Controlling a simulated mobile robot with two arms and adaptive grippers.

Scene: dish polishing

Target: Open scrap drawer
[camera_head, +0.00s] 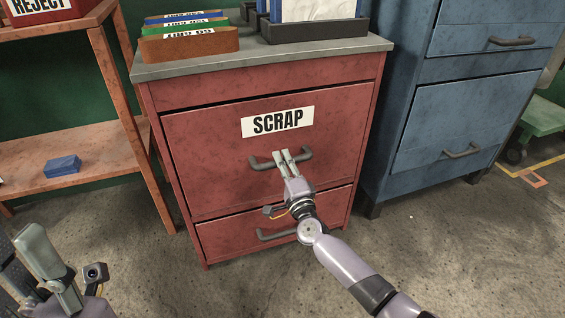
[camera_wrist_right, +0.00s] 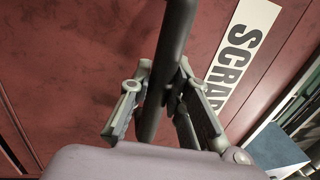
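The red scrap drawer (camera_head: 220,144), with a white SCRAP label (camera_head: 278,122), is the upper drawer of a red cabinet; its front looks shut. My right gripper (camera_head: 284,155) is at the dark grey handle (camera_head: 262,164) of this drawer. In the right wrist view the handle (camera_wrist_right: 172,42) runs between the two fingers of my right gripper (camera_wrist_right: 165,95). The fingers stand apart, with a gap visible on the right side of the bar. My left gripper (camera_head: 40,265) is at the lower left, away from the cabinet and partly cut off.
A lower red drawer (camera_head: 222,238) is under the scrap drawer. A blue cabinet (camera_head: 455,110) stands close on the right. An orange shelf (camera_head: 95,150) with a blue block (camera_head: 62,166) is on the left. Bins (camera_head: 190,43) stand on the cabinet top. The floor in front is clear.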

